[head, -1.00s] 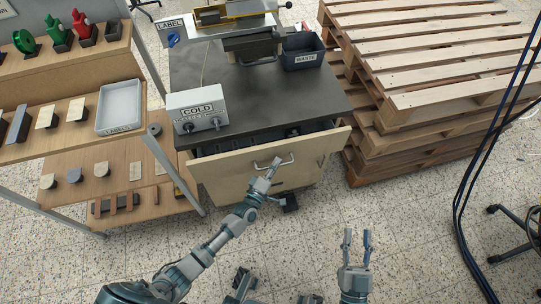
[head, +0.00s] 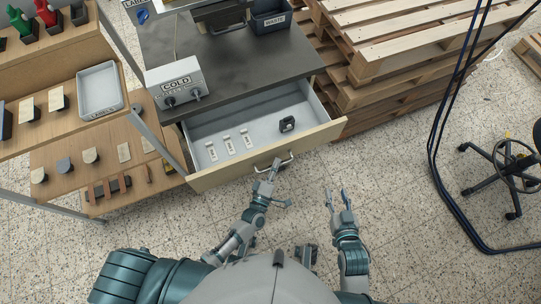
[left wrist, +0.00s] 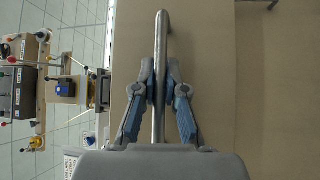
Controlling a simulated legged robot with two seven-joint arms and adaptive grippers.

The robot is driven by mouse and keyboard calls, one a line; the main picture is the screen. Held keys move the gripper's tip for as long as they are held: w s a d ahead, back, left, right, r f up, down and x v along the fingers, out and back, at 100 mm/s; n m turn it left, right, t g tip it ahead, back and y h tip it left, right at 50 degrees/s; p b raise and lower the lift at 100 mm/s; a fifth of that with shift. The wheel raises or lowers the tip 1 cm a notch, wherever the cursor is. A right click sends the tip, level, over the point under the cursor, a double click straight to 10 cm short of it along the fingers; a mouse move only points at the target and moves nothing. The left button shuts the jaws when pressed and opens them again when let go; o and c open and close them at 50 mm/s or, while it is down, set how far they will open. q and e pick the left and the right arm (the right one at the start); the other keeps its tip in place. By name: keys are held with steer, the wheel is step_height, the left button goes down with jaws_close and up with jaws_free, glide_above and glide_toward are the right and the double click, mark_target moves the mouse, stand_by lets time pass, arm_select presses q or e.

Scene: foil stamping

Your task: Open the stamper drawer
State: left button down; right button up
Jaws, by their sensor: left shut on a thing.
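The stamper drawer (head: 218,124) stands pulled out under the dark worktop in the head view. Its grey inside shows several small white labelled pieces (head: 229,143) and a black object (head: 287,124). The drawer handle (head: 273,162) is a metal bar on the pale wood front. My left gripper (head: 271,168) is at the handle. In the left wrist view my left gripper (left wrist: 158,85) has its blue-padded fingers on both sides of the handle bar (left wrist: 160,60) and is shut on it. My right gripper (head: 341,197) is open and empty, right of the drawer over the floor.
A shelf rack (head: 60,140) with stamps and a grey tray (head: 99,90) stands at the left. The COLD control box (head: 174,82) and waste bin (head: 270,16) are on the worktop (head: 240,65). Stacked pallets (head: 390,50), cables and a chair are at the right. Floor in front is open.

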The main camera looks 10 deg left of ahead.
arm_select(q)
steer(key=shift+s+d+f, duration=0.2)
steer(key=shift+s+d, duration=0.5)
steer(key=shift+s, duration=0.1)
arm_select(e)
steer(key=shift+s+f+g, duration=0.25)
steer(key=shift+f+g, duration=0.05)
arm_select(q)
steer(key=c, duration=1.4)
jaws_free()
steer(key=shift+o, duration=1)
steer(key=shift+w, duration=0.15)
steer(key=v, duration=1.1)
steer(key=shift+s, duration=0.4)
arm_select(e)
steer(key=shift+w+d, duration=0.1)
steer(key=shift+d, duration=0.15)
